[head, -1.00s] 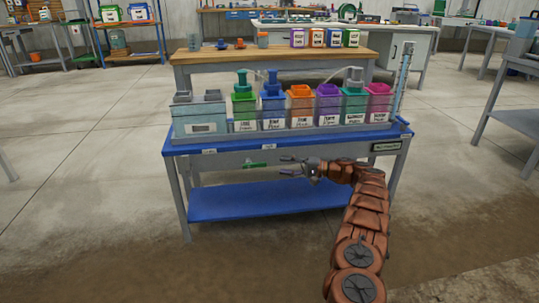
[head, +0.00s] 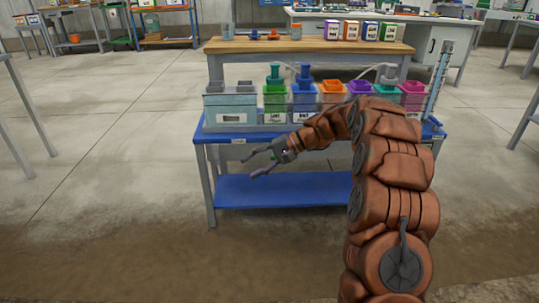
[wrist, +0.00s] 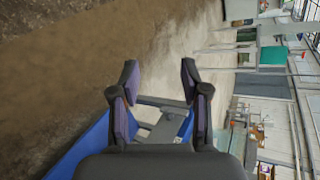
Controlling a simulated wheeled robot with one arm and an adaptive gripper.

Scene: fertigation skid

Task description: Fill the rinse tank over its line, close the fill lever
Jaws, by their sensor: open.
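A grey-blue twin-topped tank (head: 230,112) with a pale label stands at the left end of the blue skid bench; I cannot tell for sure that it is the rinse tank. No water level or fill line is readable. My gripper (head: 250,164) is open and empty, in front of the bench's left part and below its top edge in the head view. In the wrist view the two dark fingers (wrist: 160,72) are spread apart with nothing between them. The fill lever cannot be made out; the arm and gripper cover part of the bench front.
Coloured dosing containers, including a green one (head: 275,97), stand in a row right of the tank, partly behind my arm. A tall clear tube (head: 438,80) stands at the right end. A blue lower shelf (head: 270,190) lies under the bench.

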